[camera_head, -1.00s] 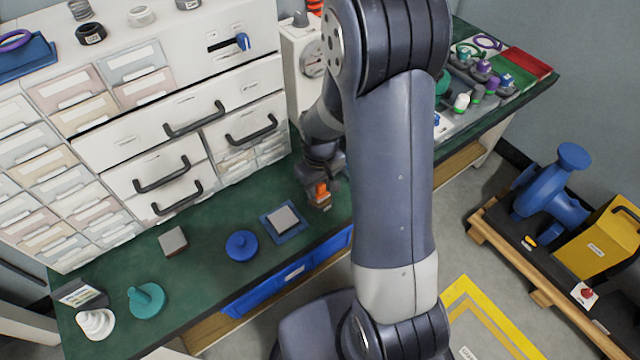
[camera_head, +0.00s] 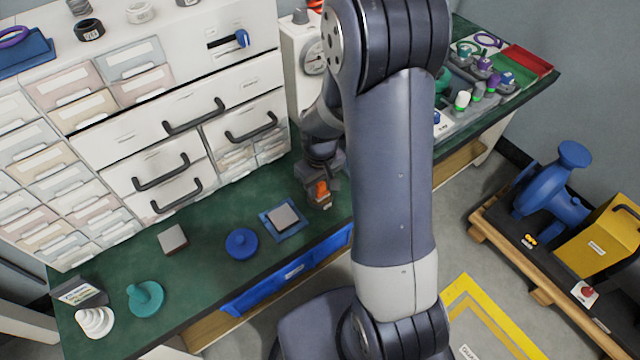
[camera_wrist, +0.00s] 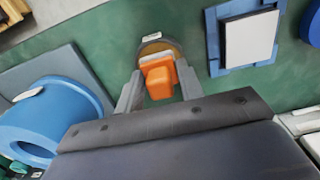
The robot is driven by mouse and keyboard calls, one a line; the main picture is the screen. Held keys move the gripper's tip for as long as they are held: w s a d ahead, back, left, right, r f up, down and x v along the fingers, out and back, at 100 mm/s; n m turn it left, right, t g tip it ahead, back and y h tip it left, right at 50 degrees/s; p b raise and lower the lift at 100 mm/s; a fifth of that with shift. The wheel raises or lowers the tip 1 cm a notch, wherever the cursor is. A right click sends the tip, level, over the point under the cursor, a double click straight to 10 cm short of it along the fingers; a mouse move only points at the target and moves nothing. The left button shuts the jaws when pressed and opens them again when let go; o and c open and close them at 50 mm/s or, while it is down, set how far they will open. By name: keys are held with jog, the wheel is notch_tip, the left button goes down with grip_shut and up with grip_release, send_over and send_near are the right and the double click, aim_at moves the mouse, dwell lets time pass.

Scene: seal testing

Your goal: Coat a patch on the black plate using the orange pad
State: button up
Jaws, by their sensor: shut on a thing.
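My gripper (camera_head: 320,187) is over the right part of the green bench, partly beside my own arm link. It is shut on the orange pad (camera_head: 321,191). In the wrist view my gripper (camera_wrist: 160,88) has one finger on each side of the orange block (camera_wrist: 160,78). A round brownish base with a small pale label shows beyond the block. I cannot tell whether the base touches the bench. No plate that is clearly black shows. A pale grey square plate on a blue mat (camera_head: 283,217) lies left of my gripper; the mat (camera_wrist: 213,45) is upper right in the wrist view.
A blue round knobbed piece (camera_head: 241,244) and a grey block (camera_head: 173,240) stand farther left. A teal stand (camera_head: 146,298) is near the left end. White drawers (camera_head: 180,130) rise behind the bench. A large blue cylinder (camera_wrist: 50,115) is close at left in the wrist view.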

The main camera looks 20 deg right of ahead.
jog(key=shift+f+b, duration=0.3)
jog(key=shift+f, duration=0.2)
dwell(1.0)
jog(key=shift+r, duration=0.15)
jog(key=shift+r+p, duration=2.8)
jog(key=shift+r, duration=0.65)
